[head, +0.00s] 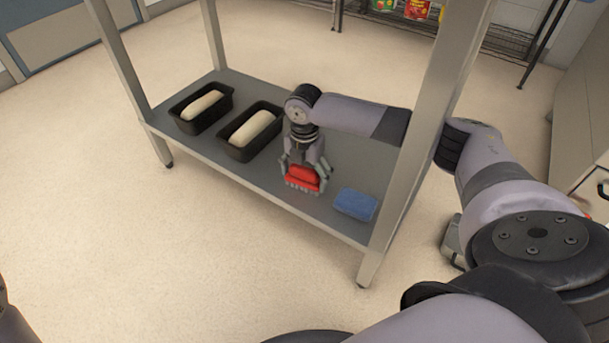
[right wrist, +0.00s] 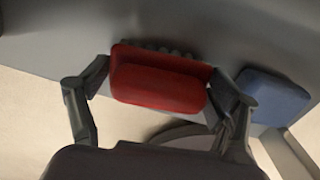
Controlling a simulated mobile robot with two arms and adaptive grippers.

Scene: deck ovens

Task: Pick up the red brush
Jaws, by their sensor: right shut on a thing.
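The red brush (head: 303,177) is at the front part of the grey lower shelf (head: 225,155) in the head view, between a black pan and a blue sponge. My right gripper (head: 304,179) reaches down over it, with its fingers on either side of the brush. In the right wrist view the red brush (right wrist: 160,80) sits between the two fingers of the right gripper (right wrist: 160,92), which is shut on it. Bristles show along its far edge. I cannot tell whether the brush still touches the shelf. My left gripper is not in view.
Two black pans with pale dough, one at the left (head: 222,120) and one nearer the gripper (head: 240,153), stand on the shelf. The blue sponge (head: 356,204) lies to the right. A metal post (head: 420,140) rises at the shelf's right front corner. Open floor lies in front.

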